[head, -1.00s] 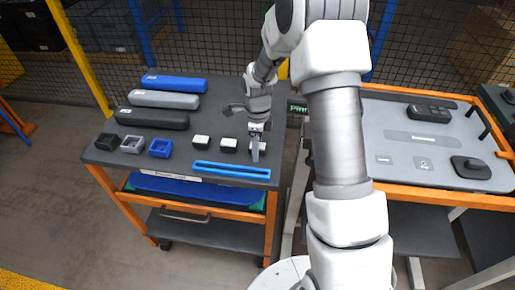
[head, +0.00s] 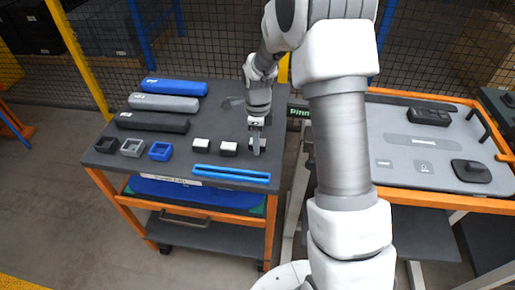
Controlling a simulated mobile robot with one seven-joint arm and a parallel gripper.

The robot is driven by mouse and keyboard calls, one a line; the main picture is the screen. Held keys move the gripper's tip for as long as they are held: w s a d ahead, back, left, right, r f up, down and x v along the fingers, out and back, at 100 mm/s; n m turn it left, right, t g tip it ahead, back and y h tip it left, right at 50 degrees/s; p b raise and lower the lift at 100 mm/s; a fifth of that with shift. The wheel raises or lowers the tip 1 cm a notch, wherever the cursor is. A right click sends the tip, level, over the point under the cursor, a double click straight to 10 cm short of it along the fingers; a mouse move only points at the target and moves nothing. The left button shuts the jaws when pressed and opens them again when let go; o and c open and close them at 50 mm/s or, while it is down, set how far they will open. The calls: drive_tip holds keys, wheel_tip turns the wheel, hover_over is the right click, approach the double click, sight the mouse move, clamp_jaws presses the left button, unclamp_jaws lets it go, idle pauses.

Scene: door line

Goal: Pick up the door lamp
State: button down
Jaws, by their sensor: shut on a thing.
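Three small white-topped blocks with dark sides, which look like the door lamps, stand in a row near the front right of the dark cart top. The left lamp (head: 201,145) and the middle lamp (head: 228,148) are free. My gripper (head: 256,150) points down at the right lamp (head: 263,144) and is shut on it. The fingers hide part of this lamp. It looks at table height; I cannot tell whether it touches the cart top.
Blue rails (head: 232,174) lie just in front of the lamps. Black, grey and blue square cups (head: 160,151) stand at left, with long blue, grey and black covers (head: 164,103) behind. A grey workstation (head: 415,150) with an orange edge stands at right.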

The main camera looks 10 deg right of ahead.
drive_tip(key=s+d+r, duration=0.1)
drive_tip(key=d+r, duration=0.6)
drive_tip(key=d, duration=0.4)
drive_tip(key=shift+s+d+r, duration=0.25)
drive_tip(key=shift+s+r, duration=0.1)
drive_tip(key=shift+s, duration=0.05)
drive_tip(key=c, duration=1.1)
unclamp_jaws()
drive_tip(key=shift+c, duration=0.2)
clamp_jaws()
